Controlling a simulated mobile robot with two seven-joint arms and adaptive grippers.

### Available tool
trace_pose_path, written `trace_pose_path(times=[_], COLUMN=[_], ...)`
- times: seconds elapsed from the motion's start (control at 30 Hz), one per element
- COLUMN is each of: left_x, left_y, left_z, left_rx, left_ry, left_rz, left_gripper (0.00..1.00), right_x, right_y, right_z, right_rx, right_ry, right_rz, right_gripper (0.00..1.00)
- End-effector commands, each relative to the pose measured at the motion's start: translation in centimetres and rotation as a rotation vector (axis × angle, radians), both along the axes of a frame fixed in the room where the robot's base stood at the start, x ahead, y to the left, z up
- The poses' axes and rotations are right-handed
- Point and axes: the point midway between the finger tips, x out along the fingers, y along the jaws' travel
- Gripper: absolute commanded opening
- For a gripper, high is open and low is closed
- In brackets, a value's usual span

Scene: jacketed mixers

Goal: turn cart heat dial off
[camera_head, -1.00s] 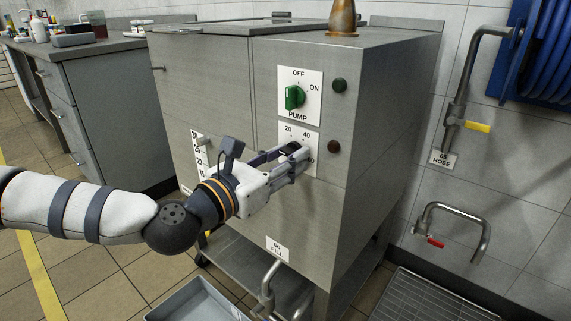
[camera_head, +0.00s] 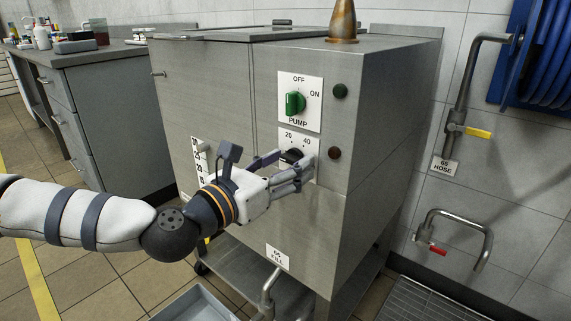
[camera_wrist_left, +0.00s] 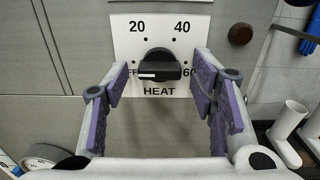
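The heat dial (camera_head: 292,155) is a black knob on a white plate on the front of the steel cart (camera_head: 215,100). In the left wrist view the knob (camera_wrist_left: 160,66) shows a white mark at its left end, pointing to the partly covered OFF label at the left. The marks 20, 40 and 60 and the word HEAT also show. My left gripper (camera_head: 295,161) is open in front of the dial. Its fingers, with purple pads (camera_wrist_left: 157,88), are spread to either side of the knob and appear clear of it. My right gripper is not in view.
A green pump dial (camera_head: 295,103) sits just above the heat dial. Round buttons, one dark green (camera_head: 340,91) and one brown (camera_head: 334,153), are to the right. A valve pipe (camera_head: 268,290) is below. A grey counter (camera_head: 110,62) stands at the left.

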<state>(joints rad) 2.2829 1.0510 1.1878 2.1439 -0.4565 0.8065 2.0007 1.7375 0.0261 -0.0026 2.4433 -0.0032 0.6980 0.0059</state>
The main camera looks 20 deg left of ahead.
Motion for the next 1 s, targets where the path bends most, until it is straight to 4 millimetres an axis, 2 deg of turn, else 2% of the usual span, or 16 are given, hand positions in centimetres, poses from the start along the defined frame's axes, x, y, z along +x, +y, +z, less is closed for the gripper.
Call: trace_pose_path(times=[0.17, 0.4, 0.5, 0.93, 1.0], left_x=[-0.9, -5.6, -6.7, -7.1, -7.1], left_y=[0.4, 2.1, 2.5, 2.6, 2.6], left_z=[-0.1, 0.0, 0.0, 0.0, 0.8], left_rx=[-0.001, -0.002, -0.001, 0.000, 0.000], left_ry=[0.001, 0.001, 0.001, 0.000, -0.006], left_rz=[0.001, 0.002, 0.001, 0.000, 0.000], left_gripper=[0.52, 0.52, 0.52, 0.52, 0.52], right_x=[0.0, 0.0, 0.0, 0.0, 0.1], right_y=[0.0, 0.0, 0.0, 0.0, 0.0], right_z=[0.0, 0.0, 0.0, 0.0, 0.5], right_rx=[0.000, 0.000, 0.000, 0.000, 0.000], right_ry=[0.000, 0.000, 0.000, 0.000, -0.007], right_rz=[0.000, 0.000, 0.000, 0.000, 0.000], right_gripper=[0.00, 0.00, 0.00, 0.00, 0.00])
